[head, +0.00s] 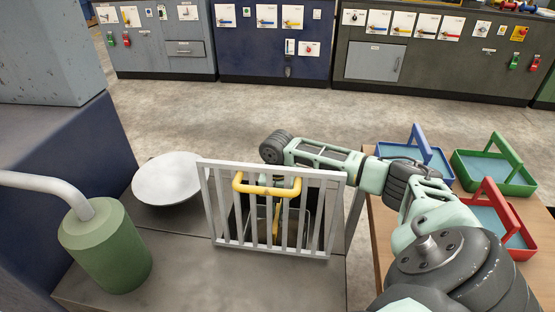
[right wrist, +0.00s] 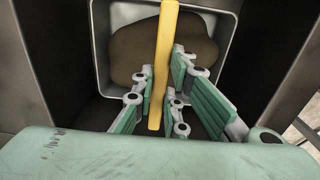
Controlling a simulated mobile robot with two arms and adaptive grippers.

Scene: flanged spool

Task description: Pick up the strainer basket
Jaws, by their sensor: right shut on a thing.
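The strainer basket shows in the right wrist view as a pale square-rimmed container (right wrist: 101,50) with a brown mass (right wrist: 190,52) in it. Its yellow handle (right wrist: 167,40) runs between the fingers of my right gripper (right wrist: 158,95), which is shut on it. In the head view the basket's yellow handle (head: 277,220) shows through the bars of a raised pale grate (head: 228,245). My right gripper (head: 284,190) is behind this grate and partly hidden by it. The basket sits in a dark opening; its lower part is hidden. My left gripper is not in view.
The grate stands upright, with its own yellow grip (head: 267,190). A white bowl (head: 166,180) and a green cylinder with a bent pipe (head: 105,250) are left of it. Blue (head: 408,150), green (head: 515,187) and red (head: 522,240) trays stand on the right table.

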